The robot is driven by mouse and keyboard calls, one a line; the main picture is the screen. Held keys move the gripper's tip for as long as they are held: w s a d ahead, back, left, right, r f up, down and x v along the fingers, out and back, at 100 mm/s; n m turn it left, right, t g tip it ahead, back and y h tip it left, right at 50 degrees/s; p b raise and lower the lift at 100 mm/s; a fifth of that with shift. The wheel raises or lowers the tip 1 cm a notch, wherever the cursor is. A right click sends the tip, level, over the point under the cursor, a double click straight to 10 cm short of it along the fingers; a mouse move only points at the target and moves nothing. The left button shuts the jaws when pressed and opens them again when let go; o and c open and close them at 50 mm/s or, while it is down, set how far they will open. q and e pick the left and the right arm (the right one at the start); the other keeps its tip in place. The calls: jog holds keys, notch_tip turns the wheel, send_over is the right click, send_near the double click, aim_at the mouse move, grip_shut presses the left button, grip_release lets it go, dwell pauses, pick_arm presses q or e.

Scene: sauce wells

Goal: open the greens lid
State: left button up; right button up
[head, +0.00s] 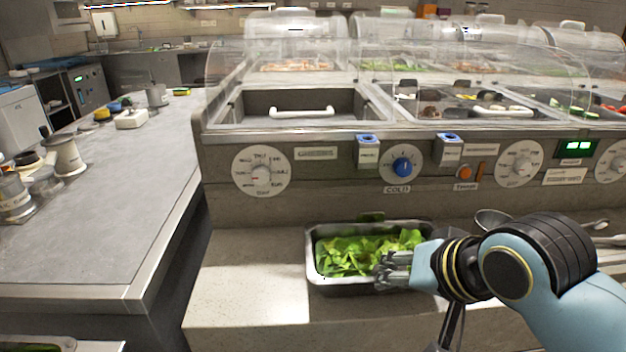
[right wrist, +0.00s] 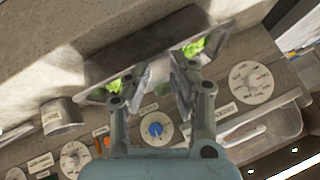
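A metal pan of leafy greens (head: 318,279) sits on the stone ledge in front of the well unit. My right gripper (head: 384,272) is at the pan's front right side, its fingers apart in front of the greens. In the right wrist view the open fingers (right wrist: 163,78) overlap the pan's rim; I cannot tell whether they touch it. The front left well has a clear lid (head: 230,72) with a white handle (head: 300,112); its inside looks dark, without visible food. Greens (head: 392,65) also show under a clear cover in the back row. My left gripper is not in view.
The panel has dials and a blue knob (head: 403,167) above the ledge. A metal ladle bowl (head: 490,219) lies right of the pan, partly behind my arm. The ledge left of the pan is bare. A grey counter (head: 100,215) stands at the left.

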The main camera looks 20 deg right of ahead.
jog(key=w+a+r+m+t+y, duration=0.15)
jog(key=w+r+m+t, duration=0.4)
jog(key=w+r, duration=0.55)
jog(key=m+t, duration=0.2)
jog(key=m, duration=0.3)
send_near(305, 117)
jog(key=shift+m, duration=0.35)
jog(key=x, duration=0.8)
jog(key=shift+r, duration=0.15)
jog(key=shift+x, duration=0.75)
grip_shut()
